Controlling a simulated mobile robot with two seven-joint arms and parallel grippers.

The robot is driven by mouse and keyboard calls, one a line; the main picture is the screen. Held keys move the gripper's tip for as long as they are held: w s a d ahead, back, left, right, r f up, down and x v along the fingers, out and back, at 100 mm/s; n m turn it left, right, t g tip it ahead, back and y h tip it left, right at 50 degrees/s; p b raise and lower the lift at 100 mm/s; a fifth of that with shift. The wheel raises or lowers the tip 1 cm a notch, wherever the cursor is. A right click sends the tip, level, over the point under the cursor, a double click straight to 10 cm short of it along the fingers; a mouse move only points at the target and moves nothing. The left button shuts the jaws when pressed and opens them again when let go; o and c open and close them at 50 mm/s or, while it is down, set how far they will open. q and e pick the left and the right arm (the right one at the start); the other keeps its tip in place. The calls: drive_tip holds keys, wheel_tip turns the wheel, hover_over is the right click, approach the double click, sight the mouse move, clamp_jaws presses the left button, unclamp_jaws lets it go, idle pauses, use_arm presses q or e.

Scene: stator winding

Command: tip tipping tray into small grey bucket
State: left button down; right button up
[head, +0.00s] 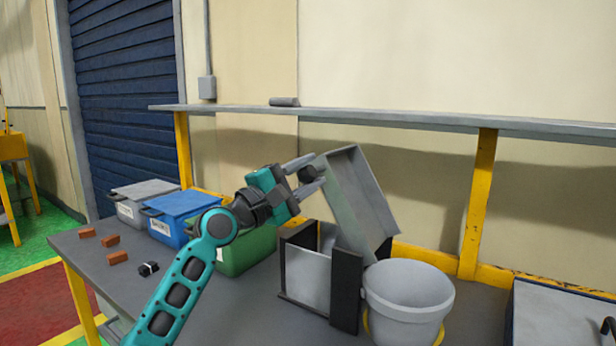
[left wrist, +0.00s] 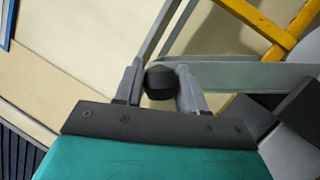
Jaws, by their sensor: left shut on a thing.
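The grey tipping tray (head: 358,200) is tilted steeply, its upper end raised at the left and its lower end above the back of the bucket's rim. The visible part of its inside shows no loose contents. The small grey bucket (head: 408,308) stands upright on the table; its inside is mostly out of sight. My left gripper (head: 308,176) is shut on the tray's dark knob (left wrist: 160,83), which sits between the fingers in the left wrist view. Below the tray is a stand (head: 346,290) with dark side plates. My right gripper is not in view.
Lidded grey (head: 143,203), blue (head: 182,215) and green (head: 248,250) bins stand along the table's back left. Several orange-brown blocks (head: 118,257) and a small black-and-white item (head: 148,268) lie at left. A shelf (head: 400,121) on yellow posts spans behind. A grey box (head: 560,310) stands at right.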

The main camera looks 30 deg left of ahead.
use_arm(q)
drive_tip(key=shift+d+r, duration=0.1)
drive_tip(key=shift+r, duration=0.05)
drive_tip(key=c, duration=0.7)
unclamp_jaws()
drive_tip(key=shift+d, duration=0.1)
drive_tip(key=shift+s, duration=0.1)
drive_tip(key=shift+s+f, duration=0.15)
drive_tip(key=shift+f, duration=0.05)
drive_tip(key=b+v, duration=0.2)
drive_tip(key=v, duration=1)
drive_tip(key=shift+s+a+b, duration=0.2)
drive_tip(key=shift+s+b, duration=0.05)
drive_tip(key=shift+b, duration=0.1)
